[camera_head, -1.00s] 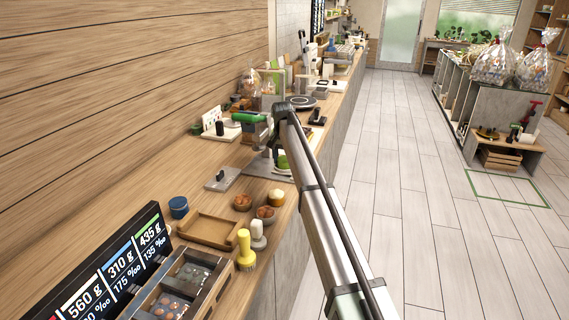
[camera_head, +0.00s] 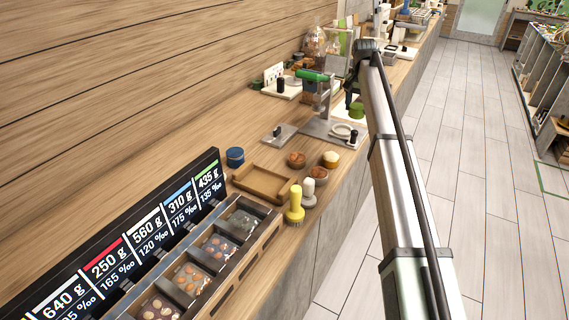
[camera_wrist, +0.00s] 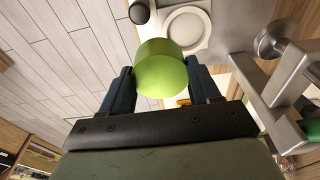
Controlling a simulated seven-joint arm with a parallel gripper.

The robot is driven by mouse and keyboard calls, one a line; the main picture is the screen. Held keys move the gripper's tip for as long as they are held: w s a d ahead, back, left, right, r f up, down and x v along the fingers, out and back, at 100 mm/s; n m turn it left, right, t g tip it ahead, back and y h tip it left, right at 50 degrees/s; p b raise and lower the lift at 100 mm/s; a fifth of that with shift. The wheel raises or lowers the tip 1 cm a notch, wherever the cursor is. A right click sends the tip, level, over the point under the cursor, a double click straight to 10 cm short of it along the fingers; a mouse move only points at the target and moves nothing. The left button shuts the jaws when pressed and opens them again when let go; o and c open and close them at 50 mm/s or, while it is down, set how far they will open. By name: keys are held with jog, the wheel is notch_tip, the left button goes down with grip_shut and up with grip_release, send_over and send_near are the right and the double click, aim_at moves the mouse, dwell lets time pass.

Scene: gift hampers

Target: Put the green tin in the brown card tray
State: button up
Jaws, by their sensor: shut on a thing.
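The green tin (camera_wrist: 160,68) sits between the two fingers of my gripper (camera_wrist: 161,88) in the wrist view, and the fingers are closed on its sides. In the head view the green tin (camera_head: 357,110) hangs under my gripper (camera_head: 354,98), beside the metal press and near the counter's right edge. Its height above the counter is hard to tell. The brown card tray (camera_head: 262,183) lies flat on the counter, nearer and to the left of my gripper. It looks empty.
A metal press with a green handle (camera_head: 313,76) stands left of my gripper. A sectioned box (camera_head: 219,245) and price display (camera_head: 130,240) are nearer.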

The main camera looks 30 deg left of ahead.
jog(key=s+d+f, duration=0.3)
jog(key=d, duration=0.5)
jog(key=s+d+f, duration=0.3)
jog(key=d, duration=0.5)
jog(key=s+d+f, duration=0.3)
jog(key=d, duration=0.5)
jog(key=s+d+f, duration=0.2)
jog(key=s+d, duration=0.4)
jog(key=s+d+f, duration=0.3)
jog(key=s+d, duration=0.3)
jog(key=s, duration=0.1)
notch_tip(320, 180, up, 14)
jog(key=n, duration=0.4)
send_over(265, 183)
jog(key=shift+y, duration=0.3)
jog(key=shift+s+d+f, duration=0.1)
jog(key=shift+s+f, duration=0.05)
jog(key=shift+f, duration=2.1)
jog(key=shift+s+d+f, duration=0.1)
jog(key=shift+s+f, duration=0.05)
jog(key=shift+f, duration=2.1)
jog(key=shift+f, duration=0.1)
